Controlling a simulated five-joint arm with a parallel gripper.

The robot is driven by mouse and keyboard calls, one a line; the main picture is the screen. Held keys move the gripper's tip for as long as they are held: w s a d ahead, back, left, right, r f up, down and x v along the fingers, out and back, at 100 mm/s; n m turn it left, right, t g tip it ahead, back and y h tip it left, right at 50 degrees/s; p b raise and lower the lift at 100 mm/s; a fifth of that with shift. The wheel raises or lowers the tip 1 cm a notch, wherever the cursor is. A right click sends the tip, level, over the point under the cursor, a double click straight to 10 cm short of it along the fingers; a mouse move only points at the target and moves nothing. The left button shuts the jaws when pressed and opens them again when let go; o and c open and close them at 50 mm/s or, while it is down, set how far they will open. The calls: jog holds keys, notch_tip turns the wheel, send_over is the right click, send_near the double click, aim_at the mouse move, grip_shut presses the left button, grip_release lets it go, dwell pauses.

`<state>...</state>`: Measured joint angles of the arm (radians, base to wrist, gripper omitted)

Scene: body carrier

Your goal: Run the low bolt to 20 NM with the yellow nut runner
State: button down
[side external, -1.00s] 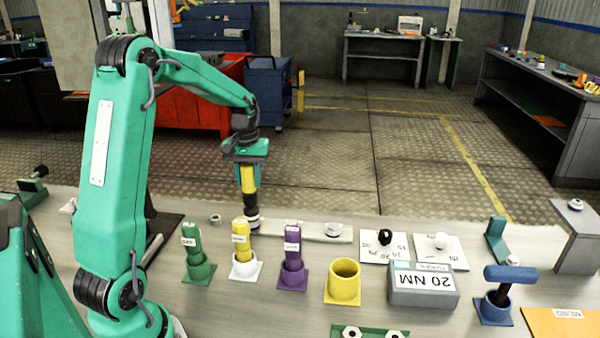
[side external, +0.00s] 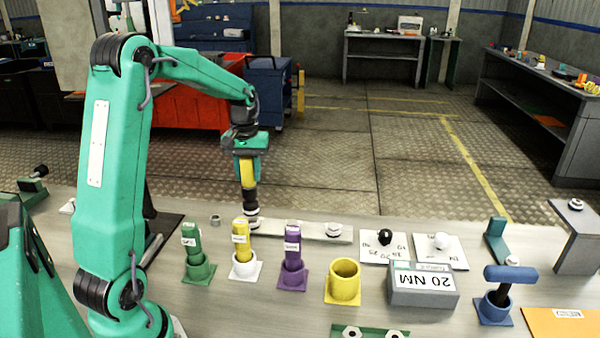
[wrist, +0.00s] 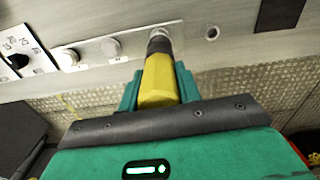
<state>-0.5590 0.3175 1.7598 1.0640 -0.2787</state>
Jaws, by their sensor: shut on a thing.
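My gripper (side external: 247,152) is shut on the yellow nut runner (side external: 247,174), which hangs upright, black socket down. The wrist view also shows the yellow nut runner (wrist: 158,80) between the fingers. Its socket is over the bolt (side external: 252,222) at the left end of a flat grey bar (side external: 290,229); contact with that bolt is not clear. Another pale bolt (side external: 333,229) stands near the bar's right end. A grey box (side external: 423,283) is labelled 20 NM. The yellow holder (side external: 343,283) stands empty on the bench.
Green (side external: 192,245), yellow-and-white (side external: 241,250) and purple (side external: 292,255) tools in holders stand in front of the bar. Cards with a black knob (side external: 385,237) and a white knob (side external: 441,241) lie behind the box. A blue T-handled tool (side external: 505,285) stands at right.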

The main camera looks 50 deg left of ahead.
aim_at(246, 157)
jog(key=shift+r, duration=1.95)
jog(key=shift+s+r, duration=0.1)
jog(key=shift+s, duration=0.05)
jog(key=shift+s+d+r, duration=0.1)
jog(key=shift+s+r, duration=0.35)
jog(key=shift+s, duration=0.35)
jog(key=shift+s+a+r, duration=0.1)
jog(key=shift+s+r, duration=0.4)
jog(key=shift+s, duration=0.25)
jog(key=shift+s+d+r, duration=0.1)
jog(key=shift+s+r, duration=0.35)
jog(key=shift+s, duration=0.35)
jog(key=shift+d, duration=0.1)
